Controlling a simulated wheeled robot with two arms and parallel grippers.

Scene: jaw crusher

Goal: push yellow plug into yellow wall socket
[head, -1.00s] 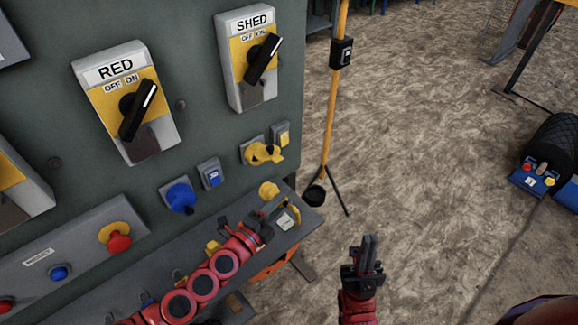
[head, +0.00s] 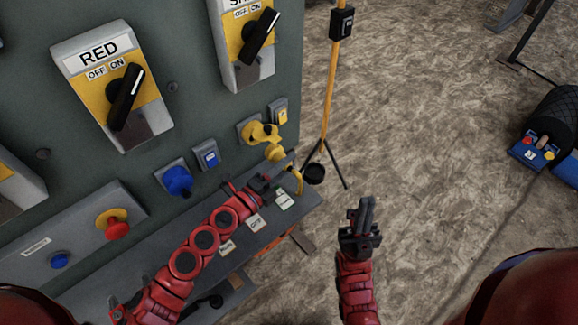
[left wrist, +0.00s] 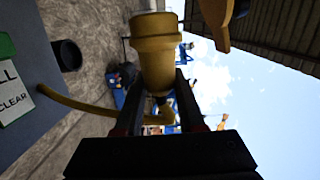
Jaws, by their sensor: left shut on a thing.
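The yellow plug (head: 275,153) is held just below and to the right of the yellow wall socket (head: 256,132) on the grey panel. Whether the two touch cannot be told. My left gripper (head: 266,181) is shut on the plug. In the left wrist view the plug (left wrist: 157,52) stands out beyond the fingers (left wrist: 159,100), its wide end away from me. A yellow cable (left wrist: 80,103) runs from it to the left. A yellow part, perhaps the socket's lid, shows at the top right. My right gripper (head: 365,212) is empty, its fingers close together, over the floor.
A grey shelf (head: 250,235) with labels lies under my left arm. A blue socket (head: 177,180) and a red button (head: 117,226) are on the panel to the left. A yellow pole on a tripod (head: 330,90) stands to the right.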

